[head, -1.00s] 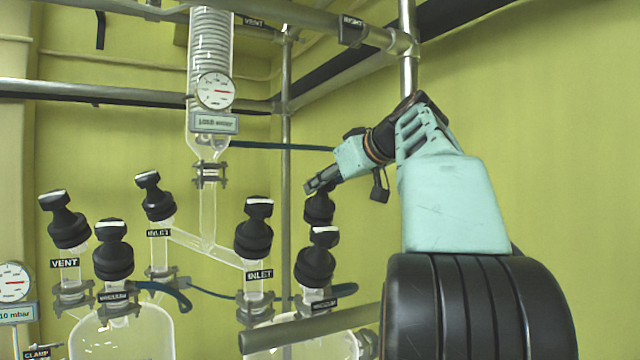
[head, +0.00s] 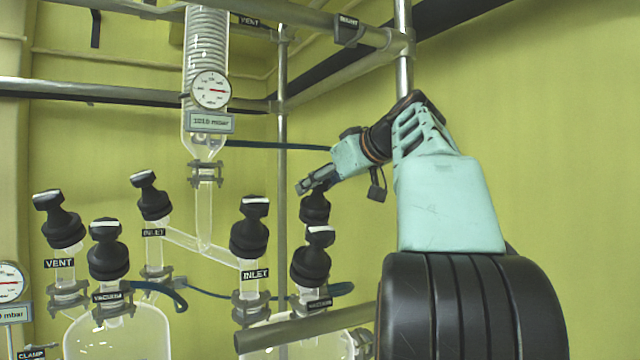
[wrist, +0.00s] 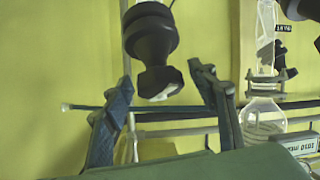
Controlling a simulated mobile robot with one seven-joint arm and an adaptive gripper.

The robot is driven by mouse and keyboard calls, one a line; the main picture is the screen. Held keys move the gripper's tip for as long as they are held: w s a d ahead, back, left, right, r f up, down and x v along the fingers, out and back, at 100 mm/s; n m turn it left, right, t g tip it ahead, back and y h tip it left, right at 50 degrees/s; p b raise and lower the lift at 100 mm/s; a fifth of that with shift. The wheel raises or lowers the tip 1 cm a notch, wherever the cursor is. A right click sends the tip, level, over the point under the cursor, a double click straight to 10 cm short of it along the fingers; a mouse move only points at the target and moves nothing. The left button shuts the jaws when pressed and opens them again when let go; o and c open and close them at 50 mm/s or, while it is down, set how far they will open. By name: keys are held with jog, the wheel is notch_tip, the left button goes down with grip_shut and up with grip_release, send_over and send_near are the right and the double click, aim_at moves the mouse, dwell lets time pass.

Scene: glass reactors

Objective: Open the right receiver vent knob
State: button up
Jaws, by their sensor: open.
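The right receiver is a glass vessel (head: 335,347) at the lower middle of the head view, partly cut off. Its knobs are black: one labelled INLET (head: 250,230), one labelled VACUUM (head: 311,260), and a rear one (head: 314,209) whose label is hidden. I take the rear one for the vent knob. My gripper (head: 305,187) is at the top of this rear knob. In the wrist view the black knob (wrist: 152,40) has its handle between the two open fingers of my gripper (wrist: 160,74). Gaps show on both sides, so the fingers look apart from it.
The left receiver (head: 118,335) has similar black knobs, including VENT (head: 60,222). A glass condenser (head: 205,50) with a gauge (head: 211,90) hangs behind. A metal pole (head: 403,60) rises behind my arm. A blue hose (head: 275,145) runs behind my gripper. A bar (head: 300,332) crosses in front.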

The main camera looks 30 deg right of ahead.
jog(key=v, duration=1.2)
jog(key=shift+w, duration=0.1)
